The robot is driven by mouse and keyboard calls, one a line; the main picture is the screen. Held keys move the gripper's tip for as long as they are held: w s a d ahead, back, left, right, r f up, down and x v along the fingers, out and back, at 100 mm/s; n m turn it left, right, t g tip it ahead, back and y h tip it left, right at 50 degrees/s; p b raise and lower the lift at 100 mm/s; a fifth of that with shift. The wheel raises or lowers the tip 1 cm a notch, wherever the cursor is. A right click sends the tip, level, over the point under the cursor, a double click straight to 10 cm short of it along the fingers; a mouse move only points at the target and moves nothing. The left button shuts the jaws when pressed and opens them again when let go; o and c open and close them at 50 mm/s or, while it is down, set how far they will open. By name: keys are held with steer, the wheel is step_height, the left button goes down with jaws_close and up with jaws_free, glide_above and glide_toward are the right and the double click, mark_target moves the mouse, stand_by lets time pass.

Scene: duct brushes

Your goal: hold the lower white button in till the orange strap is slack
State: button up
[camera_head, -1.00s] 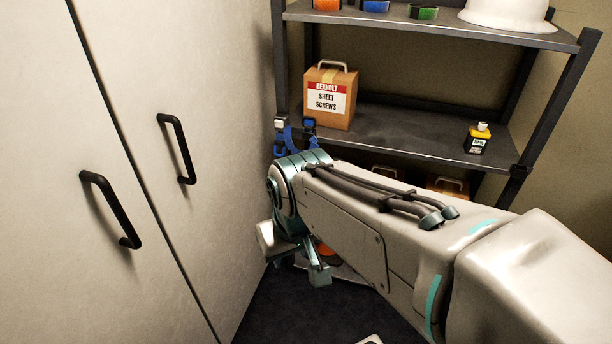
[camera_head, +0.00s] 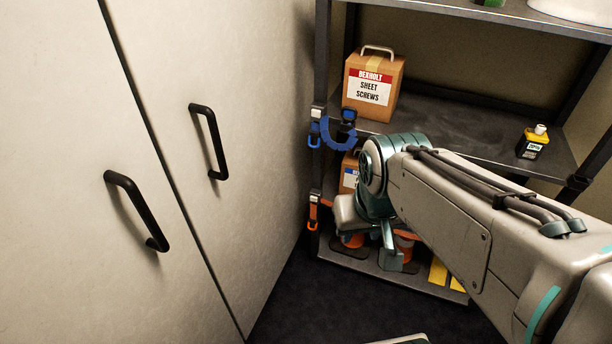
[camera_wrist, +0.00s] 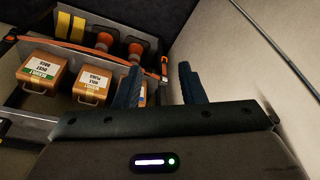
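The orange strap (camera_wrist: 85,46) runs in a nearly straight line across the front of the lower shelf in the wrist view. Its left end shows on the rack's left post in the head view (camera_head: 313,214), with a small white button (camera_head: 315,198) on the buckle there. A blue strap (camera_head: 340,136) hangs in a loose loop higher up, with another white button (camera_head: 316,113) on that post. My gripper (camera_wrist: 160,80) is open and empty. Its fingers stand apart near the strap's buckle end (camera_wrist: 164,66) in the wrist view; contact cannot be told. My arm hides most of the strap in the head view.
A pale cabinet (camera_head: 260,90) with black handles stands close on the left. The middle shelf (camera_head: 470,125) holds a screw box (camera_head: 373,85) and a yellow-black bottle (camera_head: 533,142).

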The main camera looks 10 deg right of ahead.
steer(key=shift+c, duration=0.3)
jaws_close()
stand_by(1.4)
